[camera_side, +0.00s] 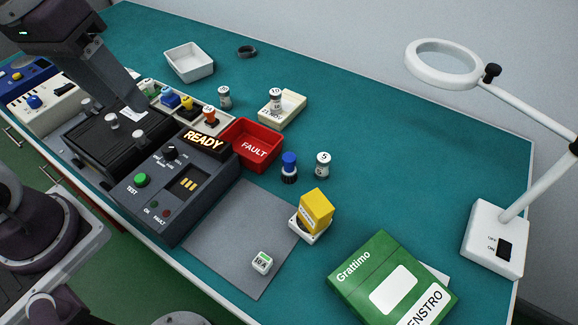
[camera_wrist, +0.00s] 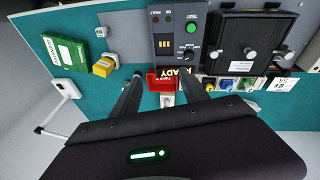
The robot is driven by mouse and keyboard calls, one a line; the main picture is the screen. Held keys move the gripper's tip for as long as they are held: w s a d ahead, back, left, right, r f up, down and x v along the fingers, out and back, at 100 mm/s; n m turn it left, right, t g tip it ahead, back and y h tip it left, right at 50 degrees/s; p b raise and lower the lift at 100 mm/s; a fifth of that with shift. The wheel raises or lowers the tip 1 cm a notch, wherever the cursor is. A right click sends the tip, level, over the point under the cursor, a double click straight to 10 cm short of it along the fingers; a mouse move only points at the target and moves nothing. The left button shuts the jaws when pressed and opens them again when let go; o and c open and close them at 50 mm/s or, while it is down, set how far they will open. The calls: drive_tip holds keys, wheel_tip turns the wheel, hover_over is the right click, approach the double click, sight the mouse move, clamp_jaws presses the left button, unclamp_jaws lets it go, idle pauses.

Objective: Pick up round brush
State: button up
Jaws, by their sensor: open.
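The round brush (camera_side: 289,167) appears to be the small upright piece with a blue top and a dark lower part. It stands on the teal mat just right of the red FAULT bin, beside a small jar marked 5 (camera_side: 323,164). In the wrist view I cannot make the brush out clearly; it may be partly behind a finger. My gripper (camera_wrist: 160,88) is open and empty, its two dark fingers spread on either side of the red bin in that view. In the side view my arm is at the upper left, above the black fixture and well away from the brush.
The red bin (camera_side: 252,155) and the READY tester (camera_side: 170,185) stand left of the brush. A yellow block on a white base (camera_side: 316,212) is in front of it, with a green box (camera_side: 392,280) nearer. A magnifier lamp (camera_side: 497,240) stands right.

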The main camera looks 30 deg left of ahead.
drive_tip(key=w+d+f+n+g+h, duration=0.2)
drive_tip(key=w+f+g, duration=0.1)
drive_tip(key=w, duration=0.3)
drive_tip(key=w+d+f+n+g+h, duration=0.2)
drive_tip(key=w+d+f+n, duration=0.1)
drive_tip(key=w, duration=0.3)
drive_tip(key=n+g+h, duration=0.3)
drive_tip(key=n+h, duration=0.3)
drive_tip(key=h, duration=0.1)
approach(289, 156)
drive_tip(key=shift+s+d+f, duration=0.25)
drive_tip(key=shift+s+d, duration=0.2)
drive_tip(key=shift+d, duration=0.1)
drive_tip(key=shift+s+d+f, duration=0.3)
drive_tip(key=shift+s+d, duration=0.2)
drive_tip(key=shift+d, duration=0.05)
drive_tip(key=shift+n, duration=0.3)
drive_tip(key=x, duration=0.7)
drive_tip(key=shift+w+d, duration=0.15)
drive_tip(key=shift+w, duration=0.2)
drive_tip(key=shift+d+f, duration=0.15)
clamp_jaws()
